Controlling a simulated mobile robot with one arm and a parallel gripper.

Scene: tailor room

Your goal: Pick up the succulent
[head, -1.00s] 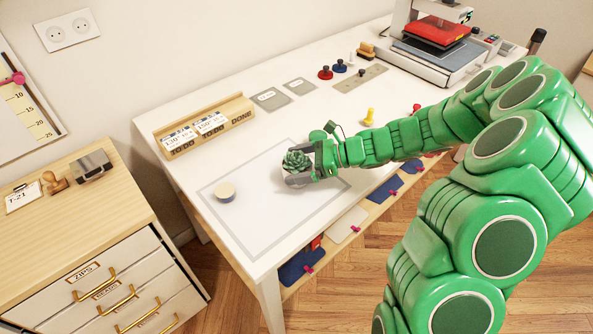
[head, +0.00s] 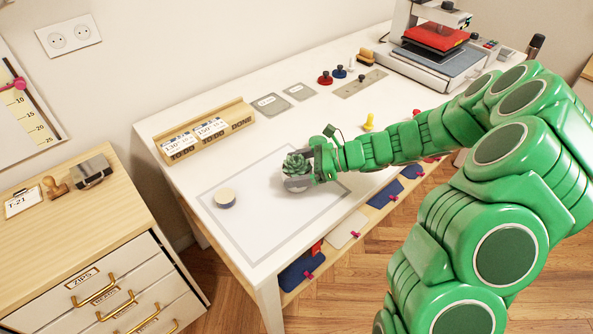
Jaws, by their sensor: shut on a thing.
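The succulent (head: 295,163) is a small green rosette plant, seen in the head view above the white table (head: 255,136), inside the area of the grey rectangular outline. My gripper (head: 297,181) reaches in from the right and is shut on the succulent, with its grey fingers around the plant's lower part. The fingers hide most of whatever is below the leaves. I cannot tell whether it touches the table or is slightly above it.
A wooden TO DO/DONE rack (head: 206,131) stands behind. A heat press (head: 437,45) is at the back right. The table's middle is mostly clear.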

